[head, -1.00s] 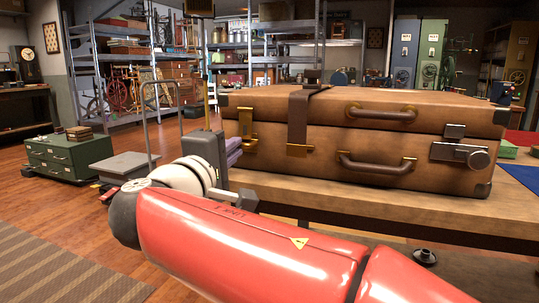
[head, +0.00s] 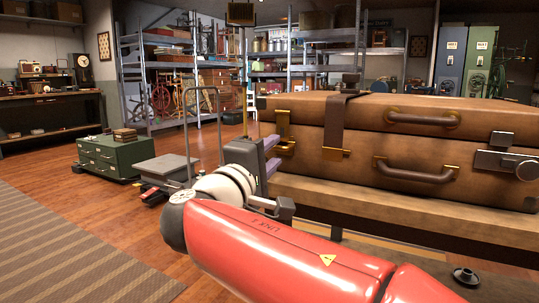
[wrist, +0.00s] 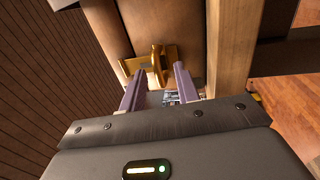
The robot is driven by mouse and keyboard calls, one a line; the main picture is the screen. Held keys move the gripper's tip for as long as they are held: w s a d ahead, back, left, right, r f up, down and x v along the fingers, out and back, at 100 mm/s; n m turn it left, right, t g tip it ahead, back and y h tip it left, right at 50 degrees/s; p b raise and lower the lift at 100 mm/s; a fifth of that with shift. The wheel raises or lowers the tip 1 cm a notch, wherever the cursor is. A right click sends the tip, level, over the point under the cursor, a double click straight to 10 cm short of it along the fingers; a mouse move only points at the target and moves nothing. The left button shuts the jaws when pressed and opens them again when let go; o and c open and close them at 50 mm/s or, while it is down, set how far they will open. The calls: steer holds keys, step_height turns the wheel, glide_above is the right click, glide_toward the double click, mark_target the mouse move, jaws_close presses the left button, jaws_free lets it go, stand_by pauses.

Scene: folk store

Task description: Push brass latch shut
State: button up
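A brown leather suitcase (head: 360,160) lies flat on a wooden table (head: 350,203) at the right of the head view. The brass latch (head: 284,133) is on its front near the left end; it also shows in the wrist view (wrist: 158,62), with a part standing out from its plate. My gripper (head: 269,157) is close in front of the latch and slightly below it. In the wrist view, its two purple fingers (wrist: 157,82) are apart with nothing held between them. The latch lies just beyond the fingertips; whether they touch it I cannot tell.
A dark strap (head: 336,122), two handles (head: 415,174) and a silver latch (head: 507,161) are also on the suitcase. A grey platform cart (head: 163,168) and a green drawer cabinet (head: 108,159) stand on the floor at left. Open floor lies around the striped rug (head: 70,250).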

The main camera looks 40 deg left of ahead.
steer(key=v, duration=0.7)
steer(key=shift+s, duration=0.4)
steer(key=shift+d, duration=0.1)
stand_by(0.5)
